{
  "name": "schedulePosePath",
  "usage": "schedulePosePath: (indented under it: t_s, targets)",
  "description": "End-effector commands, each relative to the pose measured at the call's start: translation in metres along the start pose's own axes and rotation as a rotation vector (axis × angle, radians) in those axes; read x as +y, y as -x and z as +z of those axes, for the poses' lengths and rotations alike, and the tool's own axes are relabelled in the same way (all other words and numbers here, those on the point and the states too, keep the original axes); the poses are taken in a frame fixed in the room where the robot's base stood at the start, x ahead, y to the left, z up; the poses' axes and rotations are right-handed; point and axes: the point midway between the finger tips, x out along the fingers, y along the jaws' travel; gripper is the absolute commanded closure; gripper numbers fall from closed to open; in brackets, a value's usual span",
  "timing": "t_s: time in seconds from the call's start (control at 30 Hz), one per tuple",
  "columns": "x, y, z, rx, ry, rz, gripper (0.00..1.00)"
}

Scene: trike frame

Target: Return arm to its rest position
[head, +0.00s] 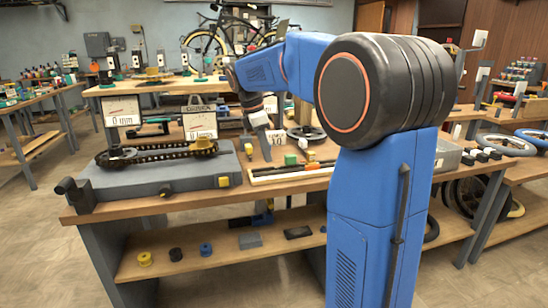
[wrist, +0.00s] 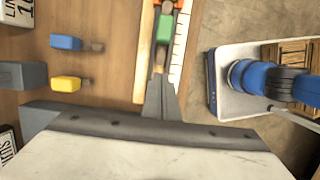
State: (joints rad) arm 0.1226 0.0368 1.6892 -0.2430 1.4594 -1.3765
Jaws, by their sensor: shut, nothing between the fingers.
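My gripper (wrist: 161,98) shows in the wrist view as two grey fingers pressed together, with nothing between them. The fingertips appear over a narrow tray (wrist: 144,62) holding a green block (wrist: 164,28); I cannot tell the height gap. In the head view my blue arm (head: 262,68) bends from its large black shoulder joint out to the left over the workbench (head: 235,178). Its far end points down above the bench, and the fingers are too small there to make out clearly.
A grey slab with a chain (head: 165,150) lies left of the arm's far end. Blue (wrist: 65,42) and yellow (wrist: 65,84) pieces lie on the wood left of the gripper. Dial signs (head: 200,122) stand behind the slab. Open air lies above the bench.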

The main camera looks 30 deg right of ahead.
Motion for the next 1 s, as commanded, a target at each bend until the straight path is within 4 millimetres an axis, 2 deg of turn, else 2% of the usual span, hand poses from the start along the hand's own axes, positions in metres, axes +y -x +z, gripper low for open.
schedulePosePath:
  t_s: [0.03,0.2,0.43,0.6,0.8,0.87,1.0]
  targets:
    - [0.000,0.012,0.000,0.001,-0.001,0.005,1.00]
    - [0.001,0.045,0.000,0.001,0.000,0.004,1.00]
    - [0.000,0.075,0.001,0.001,0.000,0.002,1.00]
    - [0.000,0.084,0.001,0.001,0.000,0.002,1.00]
    - [-0.003,0.084,0.000,0.003,-0.007,0.004,1.00]
    - [-0.009,0.083,0.000,0.007,-0.022,0.009,1.00]
    - [-0.036,0.079,-0.003,0.032,-0.110,0.040,1.00]
